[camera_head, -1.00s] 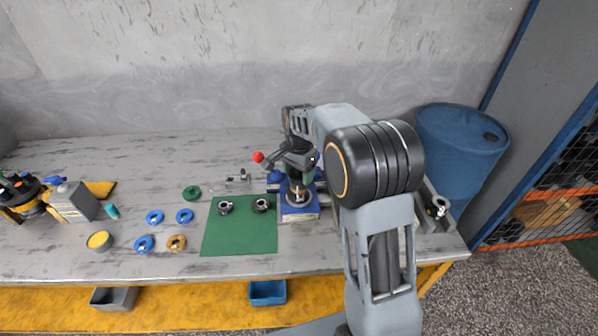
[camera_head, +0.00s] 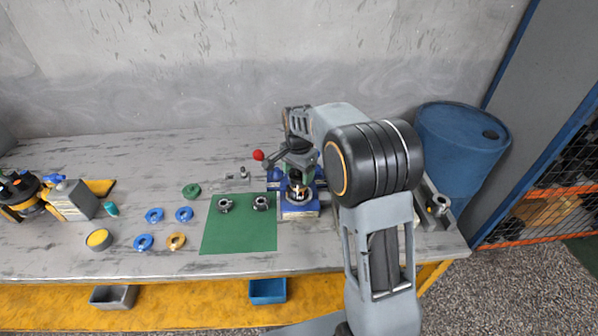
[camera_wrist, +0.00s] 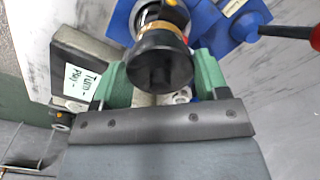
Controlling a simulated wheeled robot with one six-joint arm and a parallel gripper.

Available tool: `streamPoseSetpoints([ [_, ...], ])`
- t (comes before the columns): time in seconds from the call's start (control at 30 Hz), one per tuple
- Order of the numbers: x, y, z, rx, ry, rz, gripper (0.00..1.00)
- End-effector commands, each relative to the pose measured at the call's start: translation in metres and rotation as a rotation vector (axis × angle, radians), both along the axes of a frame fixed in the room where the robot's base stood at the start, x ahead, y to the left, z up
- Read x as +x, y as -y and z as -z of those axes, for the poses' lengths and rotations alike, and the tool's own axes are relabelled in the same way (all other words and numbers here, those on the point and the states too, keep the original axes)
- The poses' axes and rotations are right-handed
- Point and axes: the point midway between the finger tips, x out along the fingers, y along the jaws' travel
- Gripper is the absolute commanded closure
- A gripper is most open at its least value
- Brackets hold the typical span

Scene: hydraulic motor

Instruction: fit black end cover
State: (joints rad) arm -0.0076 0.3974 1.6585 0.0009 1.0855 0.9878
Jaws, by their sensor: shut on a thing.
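The black end cover (camera_wrist: 160,62) is between the green fingers of my gripper (camera_wrist: 162,80) in the wrist view, with its dark round face toward the camera. Just beyond it is the motor body (camera_wrist: 165,12), with a brass-coloured ring, held in a blue fixture (camera_wrist: 122,22). In the head view my gripper (camera_head: 299,162) is above the motor body (camera_head: 298,194) on the blue fixture (camera_head: 299,212). The cover hides much of the motor's top, so I cannot tell whether they touch or how well they line up.
A red-knobbed lever (camera_head: 258,155) stands close left of my gripper. A green mat (camera_head: 238,235) with two dark ring parts lies left of the fixture. Blue rings (camera_head: 155,215) and a brass ring (camera_head: 176,241) lie farther left. The bench front is clear.

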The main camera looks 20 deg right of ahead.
Motion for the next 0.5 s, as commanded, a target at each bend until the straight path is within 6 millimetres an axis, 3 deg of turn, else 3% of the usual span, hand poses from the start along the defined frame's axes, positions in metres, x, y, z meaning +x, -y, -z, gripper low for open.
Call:
streamPoseSetpoints([
  [0.07,0.0002,0.0000,-0.0006,0.000,0.001,0.000,0.66],
  [0.1,0.0002,0.0000,-0.0006,0.000,0.001,0.000,0.31],
  [0.4,0.0001,0.0000,-0.0004,0.001,0.001,0.000,0.03],
  [0.5,0.0001,0.0000,-0.0003,0.001,0.001,0.000,0.03],
])
